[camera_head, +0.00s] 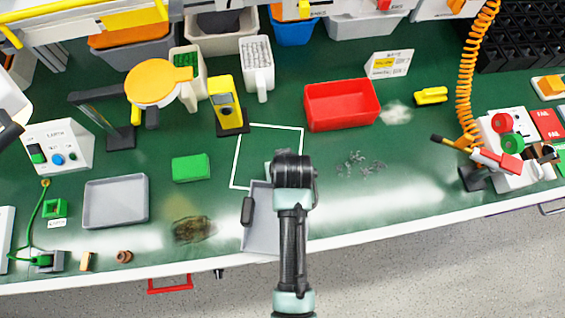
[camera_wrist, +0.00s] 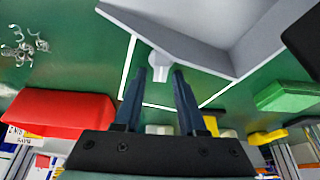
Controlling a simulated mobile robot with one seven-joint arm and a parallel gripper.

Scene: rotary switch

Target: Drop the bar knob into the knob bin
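A dark, bar-shaped piece (camera_head: 248,210), which may be the bar knob, shows at the left side of a grey box-like panel (camera_head: 262,230) near the bench's front edge. A large dark shape (camera_wrist: 305,40) at the upper right of the wrist view may be the same piece. My gripper (camera_wrist: 160,78) points down beside the grey panel (camera_wrist: 180,35), its two fingers apart. A small pale stub (camera_wrist: 159,64) shows between and beyond the fingertips; contact is unclear. A red open bin (camera_head: 342,105) and a shallow grey tray (camera_head: 116,202) look empty; I cannot tell which is the knob bin.
A green block (camera_head: 191,168) lies left of a white outline. Small metal bits (camera_head: 360,164) lie to the right. A yellow meter (camera_head: 226,104) and an orange lamp (camera_head: 153,81) stand behind. A coiled orange hose (camera_head: 464,80) hangs at the right.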

